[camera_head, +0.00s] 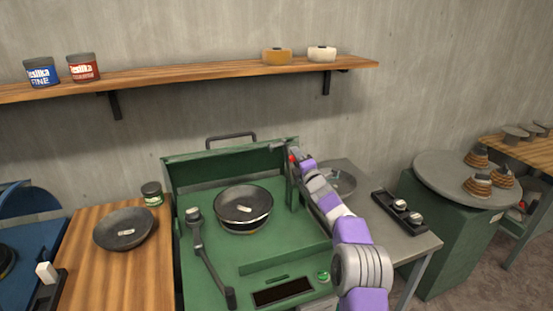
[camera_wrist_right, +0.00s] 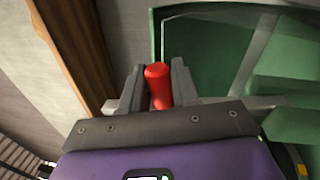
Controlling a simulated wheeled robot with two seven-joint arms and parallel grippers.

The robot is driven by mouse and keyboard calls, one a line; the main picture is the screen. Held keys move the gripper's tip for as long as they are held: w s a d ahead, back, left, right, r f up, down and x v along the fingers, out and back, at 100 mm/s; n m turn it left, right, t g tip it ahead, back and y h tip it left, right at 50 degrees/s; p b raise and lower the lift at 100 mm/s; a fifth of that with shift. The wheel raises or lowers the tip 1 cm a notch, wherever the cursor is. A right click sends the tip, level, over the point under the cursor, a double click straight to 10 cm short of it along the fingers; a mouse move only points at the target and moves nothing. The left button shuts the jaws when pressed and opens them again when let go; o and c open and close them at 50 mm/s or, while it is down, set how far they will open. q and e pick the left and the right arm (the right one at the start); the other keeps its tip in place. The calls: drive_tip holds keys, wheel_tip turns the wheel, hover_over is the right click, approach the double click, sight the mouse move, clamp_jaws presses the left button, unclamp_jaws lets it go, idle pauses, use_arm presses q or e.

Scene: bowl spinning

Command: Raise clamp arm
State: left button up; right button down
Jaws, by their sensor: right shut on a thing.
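The green spinning machine (camera_head: 215,260) stands in the middle of the head view, with a dark metal bowl (camera_head: 243,208) in it. The clamp arm's red handle (camera_head: 292,159) is at the machine's right rear post, near the top of its back wall. My right gripper (camera_head: 294,156) is at this handle. In the right wrist view the red handle (camera_wrist_right: 158,87) stands between the two grey fingers, which are shut on it. A dark bar (camera_head: 279,146) reaches left from the handle. The rest of the clamp is partly hidden by my right arm. My left gripper is not in view.
A wooden table (camera_head: 110,270) on the left holds a dark bowl (camera_head: 125,229) and a small jar (camera_head: 152,193). A grey table (camera_head: 385,220) on the right holds a black tray (camera_head: 400,211). A wooden shelf (camera_head: 190,77) runs above.

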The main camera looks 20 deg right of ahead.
drive_tip(key=shift+d+f+m+h+p, duration=0.2)
drive_tip(key=shift+d+m+h+p, duration=0.3)
drive_tip(key=shift+d+m, duration=0.95)
drive_tip(key=c, duration=1)
unclamp_jaws()
drive_tip(key=shift+s+f, duration=0.1)
drive_tip(key=shift+s, duration=0.1)
drive_tip(key=shift+s+a+f+b, duration=0.1)
drive_tip(key=shift+s+f, duration=0.1)
drive_tip(key=shift+s, duration=1)
drive_tip(key=shift+s+a+f+b, duration=0.1)
drive_tip(key=shift+s+f+b, duration=0.05)
drive_tip(key=shift+s, duration=1.05)
drive_tip(key=shift+s+a+f+b, duration=0.1)
drive_tip(key=shift+s+f, duration=0.1)
drive_tip(key=shift+s, duration=1)
